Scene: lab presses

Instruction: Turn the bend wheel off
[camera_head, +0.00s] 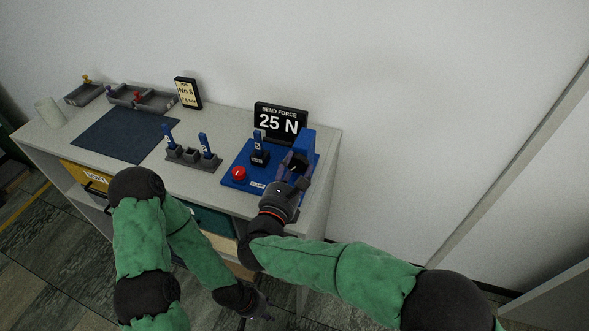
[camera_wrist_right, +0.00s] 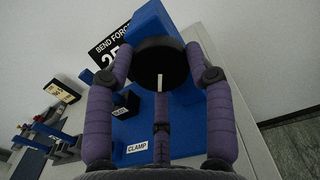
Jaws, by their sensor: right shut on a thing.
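The bend wheel (camera_wrist_right: 152,66) is a black round knob with a white line on its face, mounted on a blue block of the press. In the head view the wheel (camera_head: 298,164) is partly covered by my right gripper (camera_head: 293,180). In the right wrist view my right gripper (camera_wrist_right: 158,58) is shut on the wheel, with purple fingers on both sides of its rim and another finger below. The white line points roughly up and down in that view. My left gripper (camera_head: 258,314) hangs low in front of the bench, and its fingers are too small and dark to read.
A black display (camera_head: 281,122) behind the press reads "BEND FORCE 25 N". The blue press base (camera_head: 236,172) carries a red button (camera_head: 239,173) and a clamp label. A grey rack (camera_head: 187,160) with blue-handled tools stands left of it. A dark mat (camera_head: 124,134) lies farther left.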

